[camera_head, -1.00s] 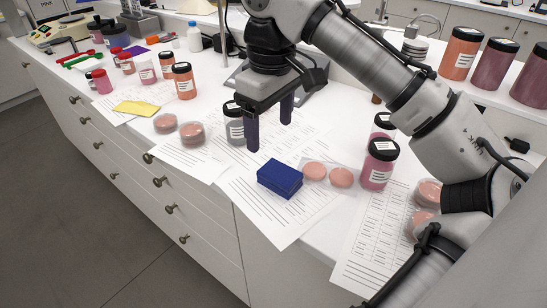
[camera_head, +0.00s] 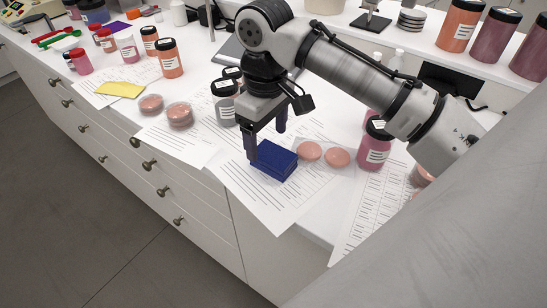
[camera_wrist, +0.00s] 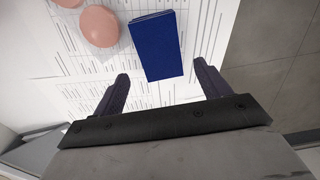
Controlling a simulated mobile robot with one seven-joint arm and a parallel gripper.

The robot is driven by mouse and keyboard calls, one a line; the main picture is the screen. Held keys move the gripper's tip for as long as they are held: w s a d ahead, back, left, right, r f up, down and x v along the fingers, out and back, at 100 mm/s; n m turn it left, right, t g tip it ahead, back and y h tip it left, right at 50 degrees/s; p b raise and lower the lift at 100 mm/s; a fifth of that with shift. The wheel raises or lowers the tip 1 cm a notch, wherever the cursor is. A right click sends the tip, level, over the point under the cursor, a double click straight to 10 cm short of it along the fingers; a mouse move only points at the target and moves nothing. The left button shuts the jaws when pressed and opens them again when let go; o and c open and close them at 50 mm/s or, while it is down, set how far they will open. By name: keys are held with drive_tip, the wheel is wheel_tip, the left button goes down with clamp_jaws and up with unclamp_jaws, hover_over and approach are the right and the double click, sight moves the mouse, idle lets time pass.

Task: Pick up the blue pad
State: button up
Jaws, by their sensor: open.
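The blue pad (camera_head: 274,161) is a thick dark blue block lying on printed paper near the counter's front edge. In the wrist view the pad (camera_wrist: 158,47) lies at the upper middle, ahead of the space between the fingertips. My gripper (camera_head: 266,138) is open and empty, its fingers pointing down just behind and above the pad. In the head view one finger overlaps the pad's left corner; I cannot tell whether they touch. In the wrist view the open fingers of my gripper (camera_wrist: 160,80) are spread wider than the pad.
Two pink discs (camera_head: 323,154) lie close right of the pad. A pink jar (camera_head: 375,146) stands farther right. A grey jar (camera_head: 225,105) stands behind left of my gripper. Pink dishes (camera_head: 180,115) and a yellow pad (camera_head: 119,89) lie left. The paper (camera_head: 268,205) in front is clear.

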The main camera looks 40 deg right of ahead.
sight(266, 150)
wheel_tip(266, 150, down, 4)
drive_tip(key=shift+a+f, duration=0.15)
drive_tip(key=shift+f, duration=0.1)
drive_tip(key=c, duration=1)
drive_tip(key=shift+r, duration=0.15)
wheel_tip(266, 150, up, 20)
drive_tip(key=shift+f+p, duration=0.1)
drive_tip(key=shift+p, duration=0.3)
